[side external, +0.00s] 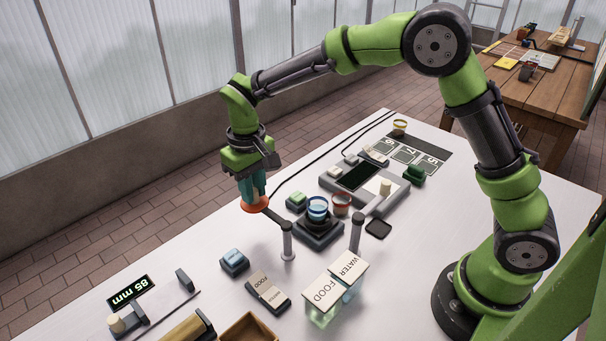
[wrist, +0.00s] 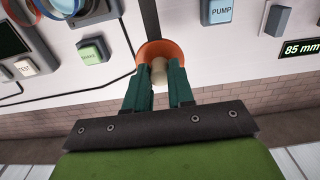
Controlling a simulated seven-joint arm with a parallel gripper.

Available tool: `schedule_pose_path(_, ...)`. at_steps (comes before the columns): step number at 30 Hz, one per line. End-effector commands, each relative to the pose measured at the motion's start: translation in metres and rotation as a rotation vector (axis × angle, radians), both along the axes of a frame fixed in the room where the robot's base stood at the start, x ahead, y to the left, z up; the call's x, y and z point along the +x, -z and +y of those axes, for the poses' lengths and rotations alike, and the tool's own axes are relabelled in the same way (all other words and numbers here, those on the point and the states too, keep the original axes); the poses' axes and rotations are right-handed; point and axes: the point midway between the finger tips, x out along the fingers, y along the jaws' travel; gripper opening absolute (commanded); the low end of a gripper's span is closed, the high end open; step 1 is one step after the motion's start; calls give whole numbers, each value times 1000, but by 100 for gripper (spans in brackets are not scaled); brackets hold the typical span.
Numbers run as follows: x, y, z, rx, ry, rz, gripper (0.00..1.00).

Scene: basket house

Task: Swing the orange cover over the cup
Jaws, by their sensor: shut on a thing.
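The orange cover (side external: 256,206) is a shallow dome at the end of a dark swing arm (side external: 275,216) on a grey post (side external: 287,243). My gripper (side external: 252,188) points down with its teal fingers at the cover. In the wrist view my gripper (wrist: 158,88) is shut on the pale knob (wrist: 159,72) of the orange cover (wrist: 151,48). The blue cup (side external: 317,208) stands upright on a dark square base (side external: 319,236), to the right of the cover and apart from it. The cup's top is uncovered.
A second post (side external: 355,235) stands front right. A blue button (side external: 234,261), labelled PUMP in the wrist view (wrist: 221,11), and FOOD and WATER containers (side external: 323,291) are nearer the camera.

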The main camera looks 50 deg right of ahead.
Motion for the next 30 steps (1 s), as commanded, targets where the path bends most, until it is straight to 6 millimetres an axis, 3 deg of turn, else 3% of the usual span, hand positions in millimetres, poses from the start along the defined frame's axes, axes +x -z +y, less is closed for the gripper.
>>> schedule_pose_path(10, -1, 0, -4, 0, 0, 0, 13)
schedule_pose_path(30, -8, 0, -39, 0, 1, 0, 13)
